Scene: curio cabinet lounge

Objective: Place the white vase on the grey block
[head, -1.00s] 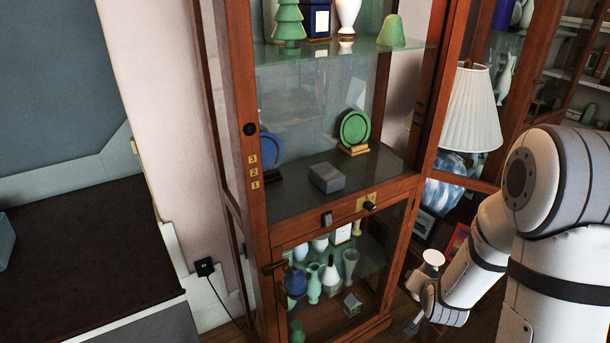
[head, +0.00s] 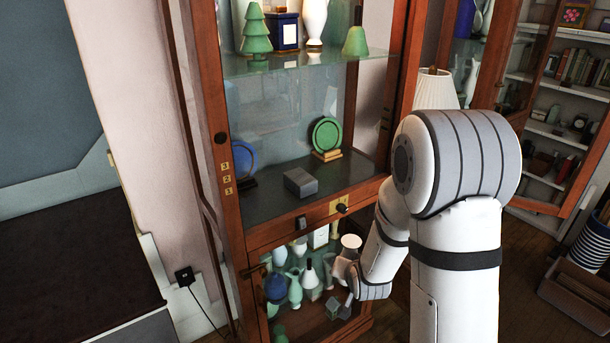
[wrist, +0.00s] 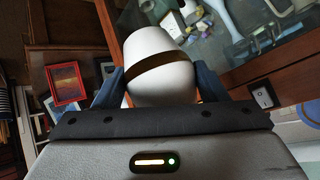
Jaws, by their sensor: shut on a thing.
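The white vase (head: 351,241), with a brown-gold band seen in the wrist view (wrist: 160,52), is held in my gripper. My gripper (wrist: 157,88) is shut on it, with a dark blue finger on each side. In the head view my gripper (head: 350,268) is low, in front of the cabinet's lower glass part, and partly hidden by my arm. The grey block (head: 301,182) lies on the dark middle shelf of the cabinet, above and left of the vase. Its top looks bare.
A green disc on a stand (head: 326,136) stands behind the block and a blue disc (head: 243,160) to its left. A glass shelf (head: 282,61) with ornaments is above. The cabinet's wooden front rail (head: 277,234) lies between vase and block. A lampshade (head: 436,90) stands right.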

